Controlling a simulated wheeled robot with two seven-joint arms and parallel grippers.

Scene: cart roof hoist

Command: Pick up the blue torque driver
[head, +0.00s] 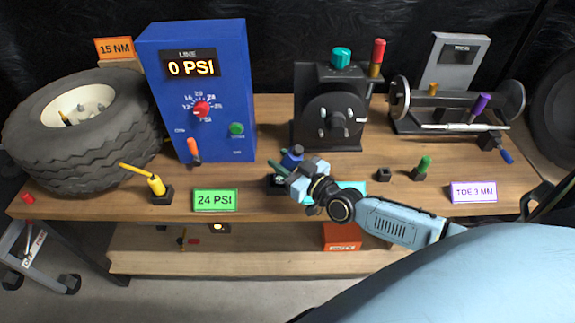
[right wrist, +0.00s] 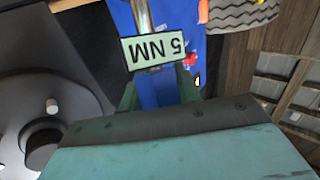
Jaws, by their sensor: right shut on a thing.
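The blue torque driver (head: 291,157) is near the middle of the bench, in front of the black machine. Its blue body (right wrist: 156,90) also shows in the right wrist view, with a silver shaft and a white label reading 5 NM (right wrist: 154,50). My right gripper (head: 284,172) is shut on the driver, with its green fingers on either side of the blue body. A dark holder (head: 277,186) is just under the gripper. The gripper hides part of the driver, so I cannot tell whether it is clear of the holder. My left gripper is not in view.
A blue LINE box (head: 205,130) reading 0 PSI and a tyre (head: 80,150) stand at the left. The black machine (head: 330,130) is behind my gripper. A yellow-handled tool (head: 157,186), a green-topped tool (head: 422,166) and a wheel balancer (head: 455,110) are also on the bench.

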